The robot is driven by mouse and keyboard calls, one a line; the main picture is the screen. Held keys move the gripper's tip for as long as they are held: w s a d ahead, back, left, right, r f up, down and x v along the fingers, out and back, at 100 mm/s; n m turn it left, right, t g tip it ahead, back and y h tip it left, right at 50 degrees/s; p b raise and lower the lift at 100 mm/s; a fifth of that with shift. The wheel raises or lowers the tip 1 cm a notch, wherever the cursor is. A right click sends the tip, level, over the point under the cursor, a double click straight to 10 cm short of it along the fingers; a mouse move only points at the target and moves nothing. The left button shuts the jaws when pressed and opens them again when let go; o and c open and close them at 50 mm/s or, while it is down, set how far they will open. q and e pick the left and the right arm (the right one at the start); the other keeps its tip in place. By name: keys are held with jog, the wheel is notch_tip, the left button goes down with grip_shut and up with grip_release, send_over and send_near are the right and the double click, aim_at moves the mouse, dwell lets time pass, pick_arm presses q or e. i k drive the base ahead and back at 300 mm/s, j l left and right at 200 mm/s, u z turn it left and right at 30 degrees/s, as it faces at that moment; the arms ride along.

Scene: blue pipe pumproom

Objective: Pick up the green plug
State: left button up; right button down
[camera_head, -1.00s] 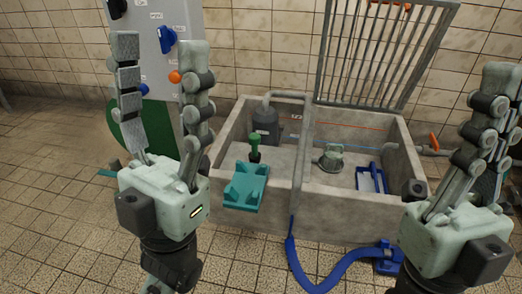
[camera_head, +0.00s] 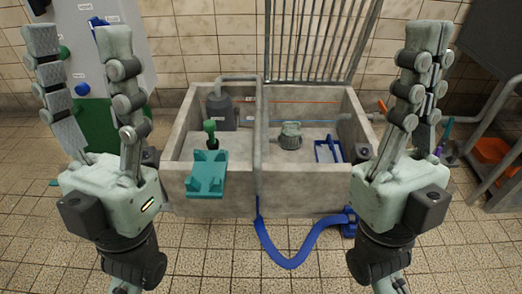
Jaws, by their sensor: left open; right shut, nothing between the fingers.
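The green plug (camera_head: 211,133) stands upright in the left compartment of the concrete basin (camera_head: 257,205), just behind a teal block-shaped holder (camera_head: 205,178) on the front rim. Its lower end is partly hidden by the holder. My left gripper (camera_head: 78,38) is open, fingers pointing up, to the left of the basin and apart from the plug. My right gripper (camera_head: 425,42) is shut and empty, fingers up, in front of the basin's right side. Neither gripper touches anything.
A grey cylinder pump (camera_head: 221,112) stands behind the plug. A round grey fitting (camera_head: 290,136) and blue frame (camera_head: 328,150) are in the right compartment. A raised grate (camera_head: 320,40) stands at the back. A blue hose (camera_head: 290,262) hangs to the floor. An orange crate (camera_head: 490,150) is at right.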

aim_at(210, 125)
jog(key=i+j, duration=0.2)
jog(key=i, duration=0.3)
jog(key=i+j, duration=0.2)
jog(key=i, duration=0.3)
jog(key=l+z, duration=0.05)
